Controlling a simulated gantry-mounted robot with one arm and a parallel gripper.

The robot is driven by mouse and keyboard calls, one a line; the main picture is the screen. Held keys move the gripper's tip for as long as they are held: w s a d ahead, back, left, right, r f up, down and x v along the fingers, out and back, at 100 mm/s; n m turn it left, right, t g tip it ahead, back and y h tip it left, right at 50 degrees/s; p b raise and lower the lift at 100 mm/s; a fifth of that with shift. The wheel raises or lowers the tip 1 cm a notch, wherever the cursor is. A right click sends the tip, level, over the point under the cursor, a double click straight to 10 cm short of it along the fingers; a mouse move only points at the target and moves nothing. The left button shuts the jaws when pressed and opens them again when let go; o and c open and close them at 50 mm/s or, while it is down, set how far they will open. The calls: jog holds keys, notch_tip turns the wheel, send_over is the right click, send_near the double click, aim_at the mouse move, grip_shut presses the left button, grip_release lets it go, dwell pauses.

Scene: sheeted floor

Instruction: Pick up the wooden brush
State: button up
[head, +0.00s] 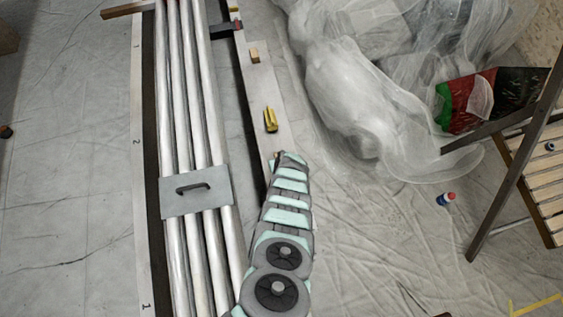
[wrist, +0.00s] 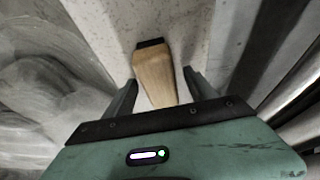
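The wooden brush (wrist: 153,66) shows in the wrist view as a tan wooden body with a dark end at its top. It lies on a pale board (wrist: 190,28). My gripper (wrist: 160,78) is open, with one dark finger on each side of the brush. A gap shows between the brush and each finger. In the head view my arm covers this place, and I cannot make out the brush or the fingers clearly.
Long metal pipes (head: 188,120) with a grey handled plate (head: 196,191) run along the left. A yellow clamp (head: 270,119) and a small wooden block (head: 254,55) sit farther along the board. Plastic sheeting (head: 345,95) is heaped at right, near a wooden chair (head: 535,165).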

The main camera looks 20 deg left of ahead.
grip_shut()
dwell(0.5)
jog(key=shift+r, duration=0.1)
notch_tip(320, 180, up, 20)
jog(key=p, duration=1.2)
jog(key=shift+r+p, duration=0.15)
jog(key=shift+p, duration=0.15)
